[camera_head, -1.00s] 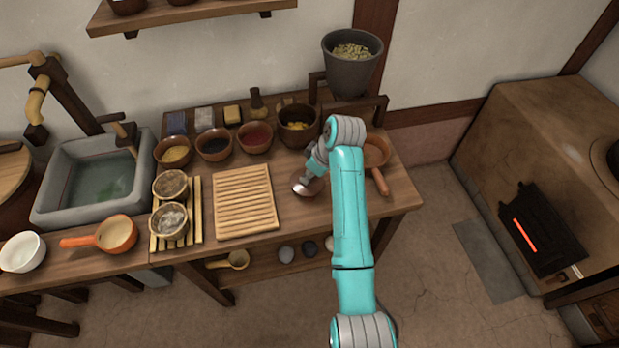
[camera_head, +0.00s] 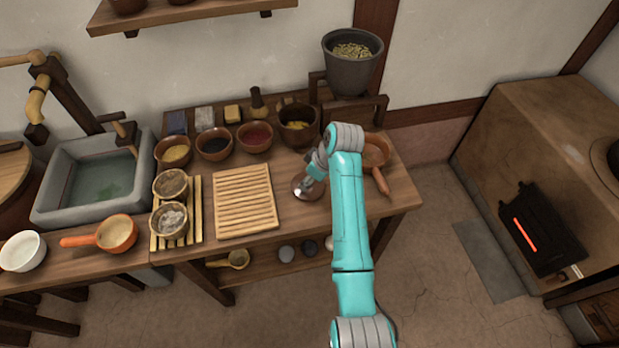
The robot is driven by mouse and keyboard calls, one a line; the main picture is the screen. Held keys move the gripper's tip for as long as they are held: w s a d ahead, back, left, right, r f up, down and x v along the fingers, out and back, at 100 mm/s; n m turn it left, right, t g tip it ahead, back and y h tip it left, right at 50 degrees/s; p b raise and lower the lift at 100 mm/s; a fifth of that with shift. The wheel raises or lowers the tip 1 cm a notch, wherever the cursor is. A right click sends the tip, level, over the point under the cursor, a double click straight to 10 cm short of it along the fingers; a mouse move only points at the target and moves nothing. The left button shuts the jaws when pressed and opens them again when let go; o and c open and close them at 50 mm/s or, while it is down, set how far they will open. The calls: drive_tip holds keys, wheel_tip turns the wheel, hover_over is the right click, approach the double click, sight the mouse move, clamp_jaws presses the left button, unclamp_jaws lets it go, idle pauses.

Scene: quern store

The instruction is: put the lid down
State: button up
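A small round reddish-brown metallic lid (camera_head: 306,188) is on or just above the wooden table, right of the slatted board. My gripper (camera_head: 311,177) is at its upper right side, low over the table, seen from behind and above. The fingers are small and partly covered by my wrist, so I cannot tell if they are shut on the lid or whether the lid touches the table.
The slatted wooden board (camera_head: 245,201) lies left of the lid. Bowls (camera_head: 255,138) stand in a row behind. A brown handled pan (camera_head: 376,152) is to the right, and a dark hopper (camera_head: 352,72) stands at the back. The table's front strip is bare.

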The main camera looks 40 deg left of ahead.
drive_tip(key=v, duration=1.2)
drive_tip(key=shift+a, duration=0.1)
